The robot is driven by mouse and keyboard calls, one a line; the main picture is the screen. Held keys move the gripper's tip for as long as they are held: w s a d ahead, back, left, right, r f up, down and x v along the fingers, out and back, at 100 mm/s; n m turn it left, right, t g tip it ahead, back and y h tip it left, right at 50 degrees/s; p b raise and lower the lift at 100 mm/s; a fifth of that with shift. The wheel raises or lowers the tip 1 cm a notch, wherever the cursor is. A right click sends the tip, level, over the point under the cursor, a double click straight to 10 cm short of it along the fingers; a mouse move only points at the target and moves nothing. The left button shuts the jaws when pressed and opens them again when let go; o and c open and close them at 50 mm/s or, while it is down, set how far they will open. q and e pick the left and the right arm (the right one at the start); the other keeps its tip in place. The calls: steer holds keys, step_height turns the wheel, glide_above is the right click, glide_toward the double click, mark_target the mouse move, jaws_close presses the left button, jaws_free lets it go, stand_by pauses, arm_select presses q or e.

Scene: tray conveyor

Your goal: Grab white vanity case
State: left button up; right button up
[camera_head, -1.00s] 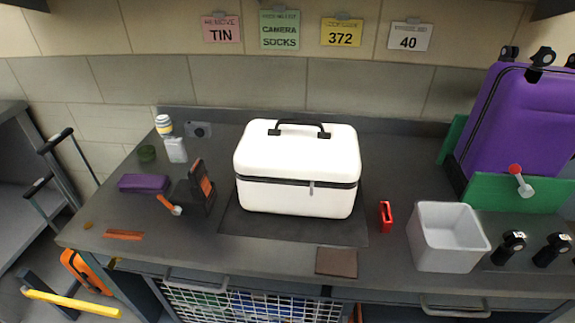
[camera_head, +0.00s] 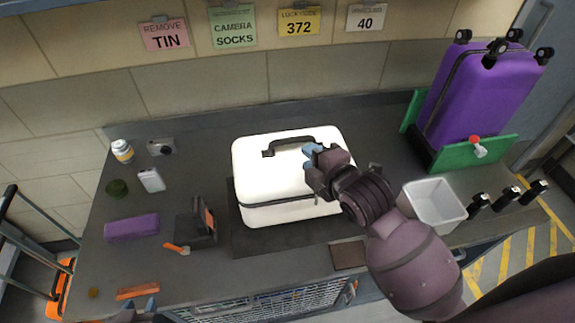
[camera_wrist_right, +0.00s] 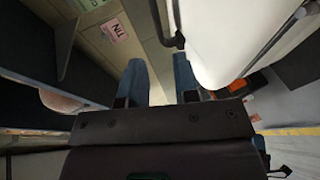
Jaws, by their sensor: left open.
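The white vanity case (camera_head: 265,182) stands shut on a dark mat on the worktop; it also shows at the upper right of the right wrist view (camera_wrist_right: 218,35). Its black carry handle (camera_head: 287,141) stands up from the lid. My right gripper (camera_head: 313,150) is over the lid at the handle's right end, covering part of it. In the right wrist view, its blue fingers (camera_wrist_right: 158,64) are apart, with the dark handle (camera_wrist_right: 163,22) beyond the gap between them. My left gripper (camera_head: 138,310) is open at the bottom left edge, partly cut off, away from the case.
At right are a grey bin (camera_head: 434,203), a green panel (camera_head: 460,157) and a purple suitcase (camera_head: 480,95).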

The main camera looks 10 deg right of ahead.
mark_target(294, 140)
steer(key=x, duration=0.4)
steer(key=shift+w+f, duration=0.1)
steer(key=shift+w, duration=0.2)
steer(key=shift+d+p+x, duration=0.15)
steer(key=shift+p+x, duration=0.1)
steer(key=shift+x, duration=1.1)
steer(key=shift+d+p+x, duration=0.15)
steer(key=shift+p+x, duration=0.1)
steer(key=shift+x, duration=1.1)
steer(key=shift+w, duration=0.1)
jaws_close()
steer(key=shift+r, duration=0.25)
